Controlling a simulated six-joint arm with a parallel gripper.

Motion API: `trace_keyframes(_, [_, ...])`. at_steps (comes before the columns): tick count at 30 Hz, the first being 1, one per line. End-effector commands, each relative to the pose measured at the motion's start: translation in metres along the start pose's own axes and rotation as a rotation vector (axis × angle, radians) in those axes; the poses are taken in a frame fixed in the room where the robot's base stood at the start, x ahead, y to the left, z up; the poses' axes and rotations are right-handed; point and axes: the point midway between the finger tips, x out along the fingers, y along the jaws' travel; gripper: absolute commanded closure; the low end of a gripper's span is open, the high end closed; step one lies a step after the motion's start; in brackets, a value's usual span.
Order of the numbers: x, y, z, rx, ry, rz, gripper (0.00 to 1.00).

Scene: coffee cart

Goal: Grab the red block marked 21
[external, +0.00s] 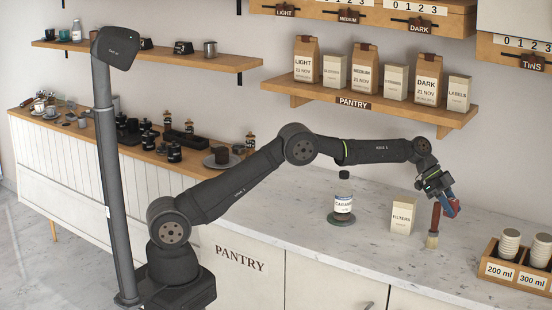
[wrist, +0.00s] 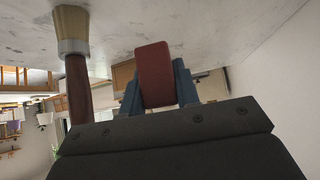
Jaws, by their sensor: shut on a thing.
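A red block (wrist: 154,76) is held between the two blue fingers of my gripper (wrist: 158,92) in the wrist view. No number is readable on the face that shows. In the external view my gripper (external: 450,208) is above the marble counter at the right, with a small part of the red block (external: 455,206) showing between blue fingers. A brush (external: 433,238) with a dark reddish handle stands bristles down right beside the gripper. The brush also shows left of the fingers in the wrist view (wrist: 75,70); I cannot tell whether it touches my gripper.
A filters packet (external: 403,216) and a caramel bottle (external: 342,203) on a dark round base stand left of the brush. A wooden cup box (external: 515,275) is at the right. The pantry shelf (external: 375,101) with several bags hangs above my forearm.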

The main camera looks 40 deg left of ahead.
Motion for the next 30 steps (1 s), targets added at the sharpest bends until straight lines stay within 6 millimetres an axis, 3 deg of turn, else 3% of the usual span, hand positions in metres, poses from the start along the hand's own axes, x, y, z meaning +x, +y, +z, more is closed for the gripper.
trace_keyframes(6, [-0.048,0.0,0.045,-0.004,0.001,-0.002,0.94])
trace_keyframes(21, [-0.142,-0.001,0.142,-0.004,0.001,-0.002,0.94])
trace_keyframes(30, [-0.177,0.0,0.177,0.0,0.001,0.0,0.94])
